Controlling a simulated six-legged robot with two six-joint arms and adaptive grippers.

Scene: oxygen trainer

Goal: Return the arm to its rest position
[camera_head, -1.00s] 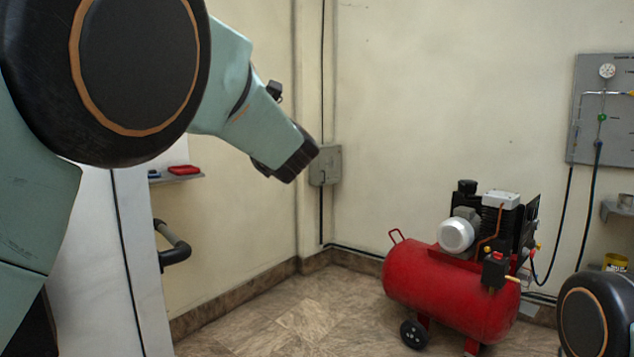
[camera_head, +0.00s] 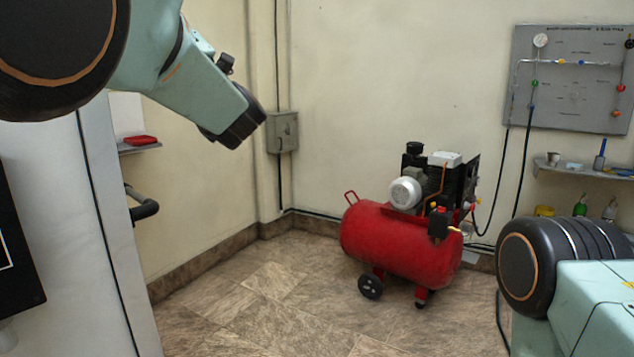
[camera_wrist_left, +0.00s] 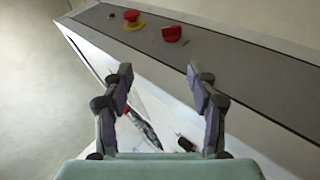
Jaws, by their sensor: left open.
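My left arm (camera_head: 190,85) comes in at the upper left of the head view, bent, with a dark end section pointing down and right in front of the wall. I cannot make out its fingers there. In the left wrist view my left gripper (camera_wrist_left: 160,80) is open and its two fingers are apart with nothing between them. Beyond the fingers is a white cabinet with a grey top (camera_wrist_left: 235,62). My right arm (camera_head: 590,290) shows at the lower right of the head view; its gripper is out of view.
A red compressor (camera_head: 400,245) stands on the tiled floor (camera_head: 270,290). A grey gauge panel (camera_head: 570,85) hangs above a small shelf (camera_head: 585,170). A red button (camera_wrist_left: 131,15) and a red piece (camera_wrist_left: 171,33) sit on the cabinet top. Floor before the compressor is clear.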

